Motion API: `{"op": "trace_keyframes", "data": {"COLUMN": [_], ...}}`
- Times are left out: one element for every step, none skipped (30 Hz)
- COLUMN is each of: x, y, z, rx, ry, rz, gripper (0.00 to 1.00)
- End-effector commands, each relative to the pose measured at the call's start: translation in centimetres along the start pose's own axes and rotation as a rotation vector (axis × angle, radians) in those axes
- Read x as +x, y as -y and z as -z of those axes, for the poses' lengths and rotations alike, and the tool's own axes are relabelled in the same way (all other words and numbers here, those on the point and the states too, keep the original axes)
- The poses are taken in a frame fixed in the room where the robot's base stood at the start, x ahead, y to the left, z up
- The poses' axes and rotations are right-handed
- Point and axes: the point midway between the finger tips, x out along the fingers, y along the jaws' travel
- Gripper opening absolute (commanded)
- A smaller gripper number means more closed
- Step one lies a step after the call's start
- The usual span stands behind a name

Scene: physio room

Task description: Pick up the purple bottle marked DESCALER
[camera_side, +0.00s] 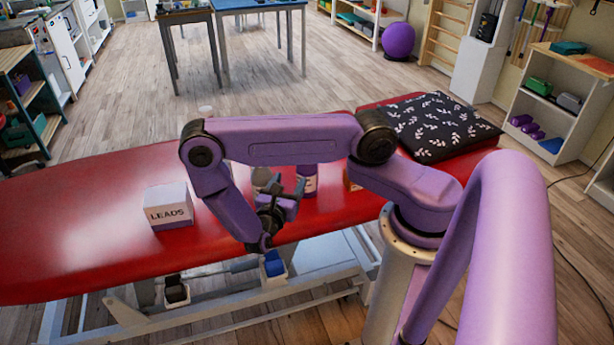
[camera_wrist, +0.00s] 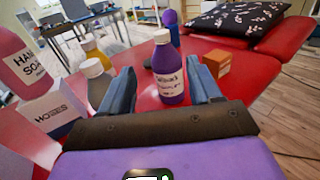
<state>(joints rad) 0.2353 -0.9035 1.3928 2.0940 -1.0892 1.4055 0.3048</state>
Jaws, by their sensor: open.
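A purple bottle (camera_wrist: 170,84) with a white cap and a white label stands upright on the red couch in the wrist view. Its label writing is too small to read surely. My gripper (camera_wrist: 162,74) is open, with one blue finger toward each side of the bottle as seen; the bottle appears just beyond or between the fingertips, and I cannot tell if they touch it. In the side view my gripper (camera_side: 290,200) is low over the couch, partly hidden by my arm. A purple bottle (camera_side: 308,182) shows just right of it, its top hidden behind my arm.
A grey bottle (camera_wrist: 97,83), a yellow bottle (camera_wrist: 93,52), a pink soap bottle (camera_wrist: 20,62) and a LEADS box (camera_side: 168,206) stand left. An orange box (camera_wrist: 217,63) is at right; a darker purple bottle (camera_wrist: 170,25) and black cushion (camera_side: 440,125) are behind.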

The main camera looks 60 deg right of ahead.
Motion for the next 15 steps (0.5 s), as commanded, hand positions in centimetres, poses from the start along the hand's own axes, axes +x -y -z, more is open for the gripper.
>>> {"op": "trace_keyframes", "data": {"x": [0.5,0.8,1.4,1.9,2.5,3.2,3.8,4.4,5.1,5.7,6.3,7.0,7.6,8.1,8.9], "y": [0.0,0.1,0.1,0.1,0.1,0.1,0.1,0.1,0.2,0.2,0.1,0.2,0.2,0.2,0.2], "z": [0.1,0.1,0.0,0.0,0.0,0.0,0.0,0.0,0.0,0.0,0.0,0.0,0.0,0.0,0.0], "rx": [-0.002,-0.002,-0.002,-0.001,-0.001,-0.002,-0.002,-0.001,-0.001,0.000,0.000,0.000,0.000,0.000,0.000], "ry": [0.002,0.002,0.002,0.002,0.002,0.002,0.002,0.001,0.000,0.001,0.001,0.001,0.000,0.000,0.001], "rz": [0.001,0.003,0.005,0.005,0.007,0.006,0.007,0.007,0.006,0.008,0.006,0.007,0.007,0.007,0.008], "gripper": [0.63,0.63,0.63,0.63,0.63,0.63,0.63,0.63,0.63,0.63,0.63,0.63,0.63,0.63,0.63]}}
